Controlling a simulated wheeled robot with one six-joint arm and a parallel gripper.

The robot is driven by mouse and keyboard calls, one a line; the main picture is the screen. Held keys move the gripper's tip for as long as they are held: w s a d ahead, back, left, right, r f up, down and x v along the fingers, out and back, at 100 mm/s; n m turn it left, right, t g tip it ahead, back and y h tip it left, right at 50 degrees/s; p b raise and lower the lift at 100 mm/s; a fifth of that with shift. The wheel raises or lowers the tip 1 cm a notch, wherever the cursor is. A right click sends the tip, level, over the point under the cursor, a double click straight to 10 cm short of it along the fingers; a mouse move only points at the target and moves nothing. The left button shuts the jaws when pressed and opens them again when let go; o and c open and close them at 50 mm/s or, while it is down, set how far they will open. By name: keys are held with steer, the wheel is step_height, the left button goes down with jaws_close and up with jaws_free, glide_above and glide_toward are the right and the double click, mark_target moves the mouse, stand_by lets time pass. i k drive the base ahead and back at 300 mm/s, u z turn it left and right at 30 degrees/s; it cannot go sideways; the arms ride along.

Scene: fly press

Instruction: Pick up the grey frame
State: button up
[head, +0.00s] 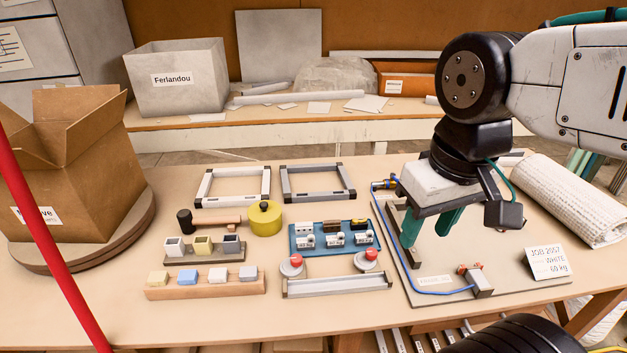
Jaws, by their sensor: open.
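The grey frame (324,197) lies flat on the table just left of the press plate. It is an open rectangle of grey bars with dark corners. A similar, whiter frame (234,202) lies close beside it on the left, apart from it. My gripper (431,226) is open, with green fingers pointing down over the grey plate (520,272) on the right. It is right of the grey frame and apart from it. Nothing shows between the fingers, and the gripper hides part of the plate.
A yellow round tin (264,219), a mallet (213,221), a blue tray (352,247) and block racks (206,286) stand in front of the frames. A cardboard box (85,165) is at left, a white roll (572,200) at right.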

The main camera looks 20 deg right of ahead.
mark_target(340, 195)
steer(key=z, duration=1.55)
steer(key=k, duration=0.8)
steer(key=u, duration=1.1)
steer(key=i, duration=0.95)
